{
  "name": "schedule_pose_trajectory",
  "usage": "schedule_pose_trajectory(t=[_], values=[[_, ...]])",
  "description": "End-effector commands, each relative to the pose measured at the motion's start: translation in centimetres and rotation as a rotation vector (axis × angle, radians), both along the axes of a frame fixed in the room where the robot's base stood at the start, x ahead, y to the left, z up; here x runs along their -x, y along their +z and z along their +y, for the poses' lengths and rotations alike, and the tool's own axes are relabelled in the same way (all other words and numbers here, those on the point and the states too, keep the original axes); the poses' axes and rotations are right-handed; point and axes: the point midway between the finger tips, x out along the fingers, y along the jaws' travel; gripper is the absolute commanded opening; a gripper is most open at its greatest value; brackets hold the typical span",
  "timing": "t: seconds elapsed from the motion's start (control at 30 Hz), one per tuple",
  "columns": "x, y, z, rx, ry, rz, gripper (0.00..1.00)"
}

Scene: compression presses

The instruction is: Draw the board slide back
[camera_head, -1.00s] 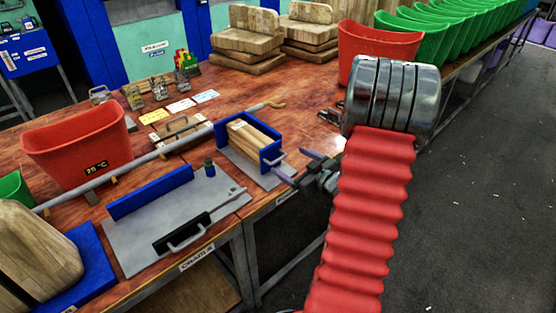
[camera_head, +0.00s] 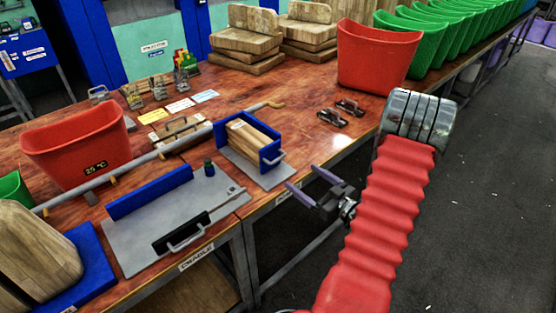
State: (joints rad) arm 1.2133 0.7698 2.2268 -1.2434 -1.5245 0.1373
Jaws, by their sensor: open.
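A slide with a grey base plate (camera_head: 238,168) and a blue frame (camera_head: 268,153) stands near the front edge of the table. Light wooden boards (camera_head: 250,138) lie in the frame. A small grey handle (camera_head: 275,160) is on its near right end. I cannot tell for certain that this is the board slide. My gripper (camera_head: 301,177) is open and empty, its two purple fingers pointing left towards that handle. It is to the right of the handle, apart from it, by the table's front edge.
A grey plate with a black handled block (camera_head: 181,233) and a blue bar (camera_head: 150,192) lies to the left. A long grey bar (camera_head: 150,156) runs behind. Red bins (camera_head: 78,143) and two black clamps (camera_head: 333,117) are on the table. Open floor lies right.

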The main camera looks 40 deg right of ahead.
Motion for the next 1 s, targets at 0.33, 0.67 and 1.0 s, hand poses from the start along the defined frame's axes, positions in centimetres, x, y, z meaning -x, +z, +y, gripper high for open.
schedule_pose_trajectory(t=[0.33,0.67,1.0], values=[[-3.8,0.0,0.3,0.000,0.005,0.001,0.86],[-8.5,0.0,0.4,0.001,0.004,0.000,0.86],[-12.8,0.0,0.5,-0.001,0.002,0.000,0.86]])
